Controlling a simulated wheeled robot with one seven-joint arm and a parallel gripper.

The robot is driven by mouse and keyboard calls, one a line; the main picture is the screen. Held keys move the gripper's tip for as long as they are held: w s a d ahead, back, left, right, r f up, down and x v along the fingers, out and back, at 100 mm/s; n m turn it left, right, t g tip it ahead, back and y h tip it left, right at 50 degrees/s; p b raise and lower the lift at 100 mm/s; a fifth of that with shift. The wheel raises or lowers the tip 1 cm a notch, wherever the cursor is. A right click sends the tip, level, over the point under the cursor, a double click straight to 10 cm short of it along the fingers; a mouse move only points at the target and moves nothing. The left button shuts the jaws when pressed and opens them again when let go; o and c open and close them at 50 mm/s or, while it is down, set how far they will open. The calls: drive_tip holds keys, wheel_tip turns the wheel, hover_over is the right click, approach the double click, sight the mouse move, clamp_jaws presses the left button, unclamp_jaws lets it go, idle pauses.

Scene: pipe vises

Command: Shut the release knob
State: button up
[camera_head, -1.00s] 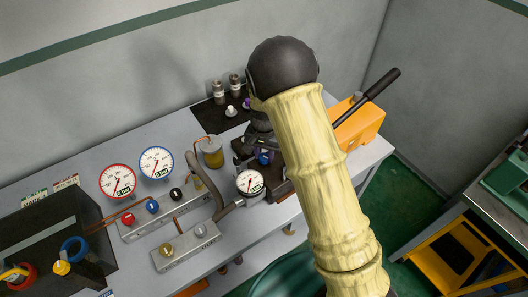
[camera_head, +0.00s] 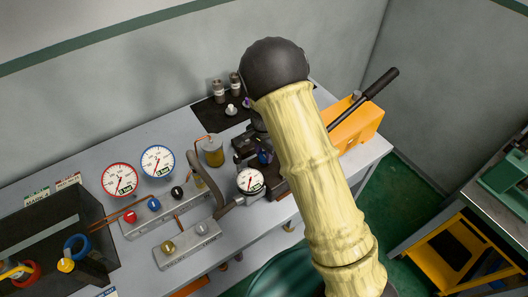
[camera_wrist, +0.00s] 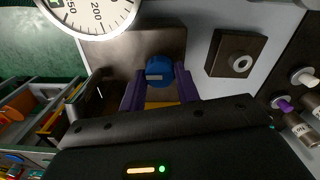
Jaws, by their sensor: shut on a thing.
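The release knob, which I take to be the blue round knob (camera_wrist: 160,70), shows in the wrist view in front of a brown-grey block. A pale mark is on its face. The purple fingers of my gripper (camera_wrist: 160,88) stand on both sides of it and are shut on it. In the head view a small blue patch (camera_head: 264,157) shows beside the dark block, left of my arm. My arm hides most of my gripper there. How far the knob is turned cannot be told.
A white dial gauge (camera_head: 250,181) stands close to the left of the block and fills the wrist view's top left. An orange pump body (camera_head: 356,122) with a black lever (camera_head: 367,97) stands right of my arm. Valve blocks (camera_head: 188,246) and two larger gauges stand further left.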

sight(264, 155)
drive_tip(key=shift+w+r, duration=0.15)
drive_tip(key=o, duration=1)
wheel_tip(264, 155, up, 17)
drive_tip(key=b, duration=0.2)
drive_tip(key=shift+r+b, duration=0.15)
drive_tip(key=shift+b, duration=0.25)
